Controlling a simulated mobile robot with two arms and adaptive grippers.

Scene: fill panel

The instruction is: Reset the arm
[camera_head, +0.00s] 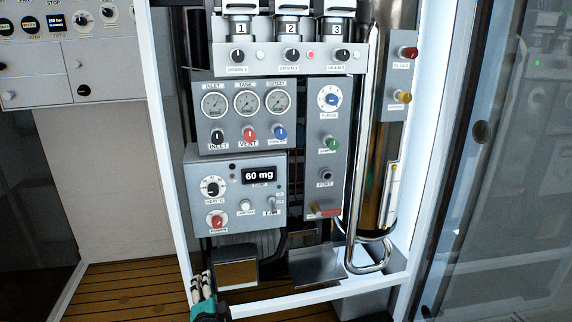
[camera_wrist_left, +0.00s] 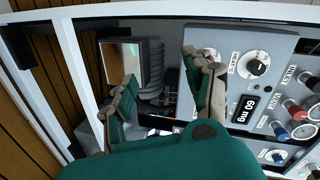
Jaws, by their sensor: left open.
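My left gripper (camera_head: 202,287) is at the bottom of the head view, low beside the left post of the panel frame. In the left wrist view the same gripper (camera_wrist_left: 163,85) has its two fingers spread apart with nothing between them. The grey control box (camera_head: 237,190) with the "60 mg" display is above and to the right of it in the head view. This box (camera_wrist_left: 238,80) also shows on the right of the left wrist view, behind one finger. I see no contact with the panel. My right gripper is not in view.
The white frame (camera_head: 172,150) borders the panel. A gauge panel (camera_head: 246,118), a valve strip (camera_head: 325,110) and a shiny metal cylinder (camera_head: 398,120) stand inside it. A glass door (camera_head: 500,180) is on the right. The wooden floor (camera_head: 125,290) at lower left is clear.

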